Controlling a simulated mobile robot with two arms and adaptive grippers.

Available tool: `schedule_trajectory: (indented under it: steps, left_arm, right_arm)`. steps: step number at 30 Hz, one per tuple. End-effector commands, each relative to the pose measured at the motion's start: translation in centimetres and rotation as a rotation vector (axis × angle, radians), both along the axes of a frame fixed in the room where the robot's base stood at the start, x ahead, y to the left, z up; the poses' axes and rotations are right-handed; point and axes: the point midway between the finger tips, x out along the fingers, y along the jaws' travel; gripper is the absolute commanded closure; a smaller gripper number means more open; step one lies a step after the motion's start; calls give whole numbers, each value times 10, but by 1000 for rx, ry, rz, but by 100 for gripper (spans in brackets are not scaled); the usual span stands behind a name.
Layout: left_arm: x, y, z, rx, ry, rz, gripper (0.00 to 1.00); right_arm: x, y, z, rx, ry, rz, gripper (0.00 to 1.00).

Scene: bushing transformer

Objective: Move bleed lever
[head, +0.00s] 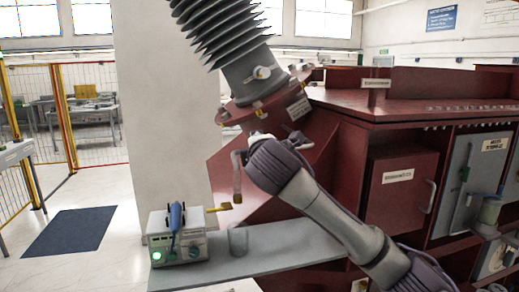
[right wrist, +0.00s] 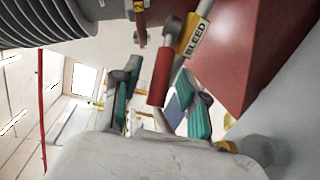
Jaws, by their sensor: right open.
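The bleed lever has a red grip (right wrist: 160,78) on a grey stem in the right wrist view, beside a yellow tag (right wrist: 197,36) reading BLEED. My right gripper (right wrist: 160,103) is open, with green-padded fingers on either side of the red grip's lower end. I cannot tell whether either pad touches it. In the head view my right gripper (head: 266,158) is at the sloping dark red face below the ribbed bushing (head: 220,32). My left gripper is not in view.
A grey ledge (head: 290,243) runs below my right arm. On it stands a small instrument box (head: 165,250) with a blue handset and a green light. The red transformer cabinet (head: 392,205) fills the right side. Open floor with a dark mat (head: 68,231) lies left.

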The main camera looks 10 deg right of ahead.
Motion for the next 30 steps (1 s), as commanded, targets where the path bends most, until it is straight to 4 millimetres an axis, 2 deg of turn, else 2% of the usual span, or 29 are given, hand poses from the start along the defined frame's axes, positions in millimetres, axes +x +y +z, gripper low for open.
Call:
schedule_trajectory:
  steps: [5, 12, 18, 23, 30]
  left_arm:
    - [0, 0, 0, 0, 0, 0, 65]
    - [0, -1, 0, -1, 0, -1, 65]
    - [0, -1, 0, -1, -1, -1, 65]
    - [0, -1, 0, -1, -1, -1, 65]
    - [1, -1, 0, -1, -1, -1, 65]
  right_arm:
    - [-25, 3, 4, 0, -4, 3, 57]
    - [-77, 9, 11, 0, -3, 4, 57]
    - [-105, 12, 15, 1, -2, 3, 57]
    - [-114, 13, 16, 1, 0, 1, 57]
    - [-114, 13, 16, 0, 0, 1, 57]
